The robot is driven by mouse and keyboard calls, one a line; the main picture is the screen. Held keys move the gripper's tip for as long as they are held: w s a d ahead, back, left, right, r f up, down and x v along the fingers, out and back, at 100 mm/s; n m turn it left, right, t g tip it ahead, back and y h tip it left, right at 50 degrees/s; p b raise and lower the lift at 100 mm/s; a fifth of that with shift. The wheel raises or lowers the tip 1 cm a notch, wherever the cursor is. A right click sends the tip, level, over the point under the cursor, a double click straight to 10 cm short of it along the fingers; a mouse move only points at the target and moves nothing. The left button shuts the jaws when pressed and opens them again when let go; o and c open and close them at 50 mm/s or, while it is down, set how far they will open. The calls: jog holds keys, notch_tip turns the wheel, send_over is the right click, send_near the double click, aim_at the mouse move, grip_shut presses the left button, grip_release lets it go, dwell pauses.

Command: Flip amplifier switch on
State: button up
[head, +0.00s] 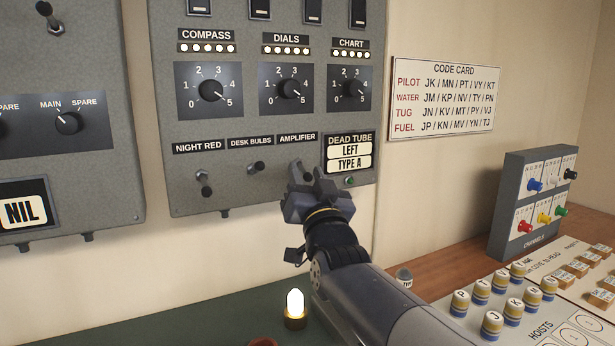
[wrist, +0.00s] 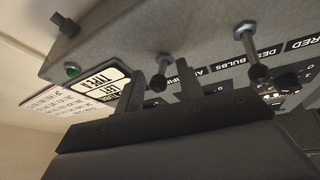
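The amplifier switch sits under the AMPLIFIER label (head: 296,138) on the grey wall panel (head: 160,120). In the head view my gripper (head: 309,174) covers most of the switch, so its lever position cannot be told. My gripper reaches up to the panel from below. In the wrist view its two dark fingers (wrist: 161,84) stand apart, with a small part of the amplifier switch (wrist: 163,66) showing between them. Whether a finger touches the lever cannot be told.
To the left are the desk bulbs switch (head: 256,168) and the night red switch (head: 203,183). A green lamp (head: 349,181) is close on the right, under the DEAD TUBE plate (head: 348,153). Below stand a lit bulb (head: 295,304) and several labelled pegs (head: 492,322).

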grip_shut()
